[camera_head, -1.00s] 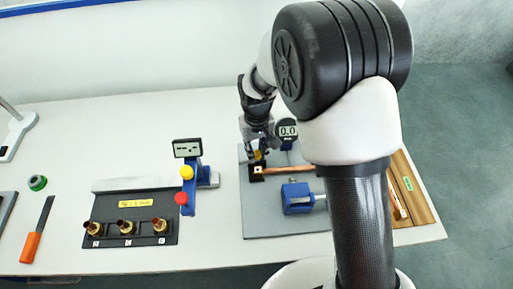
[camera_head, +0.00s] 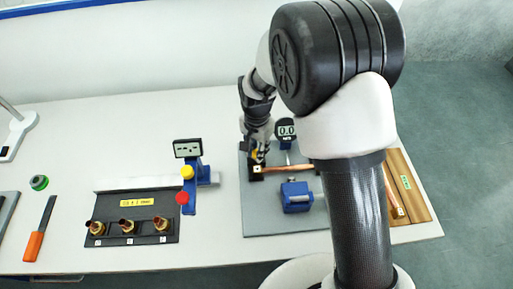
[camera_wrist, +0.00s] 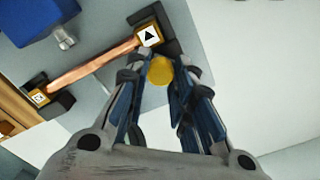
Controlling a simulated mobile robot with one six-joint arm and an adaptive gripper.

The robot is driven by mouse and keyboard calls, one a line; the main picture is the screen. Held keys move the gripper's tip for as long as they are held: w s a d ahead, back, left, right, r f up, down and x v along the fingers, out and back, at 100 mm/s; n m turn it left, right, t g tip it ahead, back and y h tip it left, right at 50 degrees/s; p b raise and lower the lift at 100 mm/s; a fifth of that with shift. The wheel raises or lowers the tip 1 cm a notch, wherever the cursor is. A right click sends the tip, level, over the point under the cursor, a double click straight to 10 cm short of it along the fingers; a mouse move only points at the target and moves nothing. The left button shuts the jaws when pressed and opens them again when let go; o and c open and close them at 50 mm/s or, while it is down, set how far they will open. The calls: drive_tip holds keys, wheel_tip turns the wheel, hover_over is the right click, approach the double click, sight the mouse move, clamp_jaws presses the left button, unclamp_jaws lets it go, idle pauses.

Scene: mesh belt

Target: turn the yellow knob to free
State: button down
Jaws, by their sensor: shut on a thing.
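My gripper (camera_wrist: 161,64) is shut on a yellow knob (camera_wrist: 160,71), which shows between its two blue-grey fingers in the wrist view. The knob is beside a black end block (camera_wrist: 157,22) with a white arrow label, where one end of a copper pipe (camera_wrist: 92,66) rests. In the head view my gripper (camera_head: 258,148) is at the block on the left end of the pipe (camera_head: 290,168), and little of the knob can be seen there. Another yellow knob (camera_head: 187,172) is on the blue stand to the left, apart from my gripper. The knob's setting cannot be read.
A blue clamp (camera_head: 297,196) and a small gauge (camera_head: 286,130) stand on the grey mat (camera_head: 260,222). A red knob (camera_head: 182,198), brass fittings on a black tray (camera_head: 160,225) and an orange-handled tool (camera_head: 34,245) are further left.

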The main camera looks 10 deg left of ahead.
drive_tip(key=m, duration=0.4)
drive_tip(key=shift+m, duration=2.1)
drive_tip(key=c, duration=1.4)
unclamp_jaws()
drive_tip(key=shift+o, duration=0.2)
wheel_tip(320, 180, up, 12)
